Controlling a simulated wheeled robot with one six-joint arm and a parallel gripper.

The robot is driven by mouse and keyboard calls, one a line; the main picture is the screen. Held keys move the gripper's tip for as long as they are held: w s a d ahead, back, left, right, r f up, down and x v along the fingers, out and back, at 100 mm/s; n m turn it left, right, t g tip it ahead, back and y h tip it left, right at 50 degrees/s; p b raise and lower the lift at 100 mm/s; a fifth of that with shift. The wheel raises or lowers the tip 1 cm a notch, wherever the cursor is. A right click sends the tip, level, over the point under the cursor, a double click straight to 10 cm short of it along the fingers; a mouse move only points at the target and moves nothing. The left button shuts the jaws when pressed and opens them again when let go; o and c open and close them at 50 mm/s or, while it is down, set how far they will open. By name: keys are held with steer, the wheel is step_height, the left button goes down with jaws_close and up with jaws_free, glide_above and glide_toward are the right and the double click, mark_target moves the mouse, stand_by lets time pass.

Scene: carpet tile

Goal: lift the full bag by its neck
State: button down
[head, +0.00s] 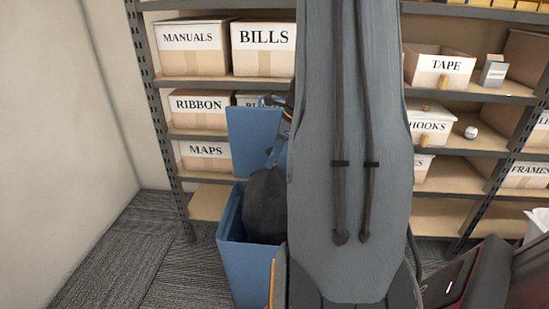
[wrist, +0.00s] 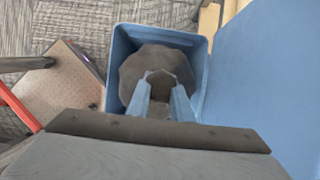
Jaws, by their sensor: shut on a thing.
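The full bag (head: 265,207) is dark grey and rounded. It is in the blue bin (head: 231,248), with its top showing above the bin's rim; its lower part is hidden. In the wrist view, the bag (wrist: 133,68) sits inside the rim of the bin (wrist: 203,60), with a gap at the near left. My gripper (wrist: 161,87) is above the bag, its two blue-grey fingers shut on the bag's gathered neck. In the head view my gripper (head: 276,155) shows just above the bag, partly hidden by my arm.
The bin's blue lid (head: 253,138) stands upright behind it, and fills the right of the wrist view (wrist: 270,80). A shelf rack (head: 185,135) with labelled boxes stands behind. A brown panel with a red bar (wrist: 65,85) lies left of the bin. Carpet (head: 115,260) is clear at left.

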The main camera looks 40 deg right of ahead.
steer(key=shift+r, duration=0.4)
step_height(320, 180, up, 10)
steer(key=p, duration=1)
steer(key=shift+f, duration=0.1)
step_height(320, 180, up, 10)
steer(key=p, duration=0.9)
steer(key=shift+a, duration=0.1)
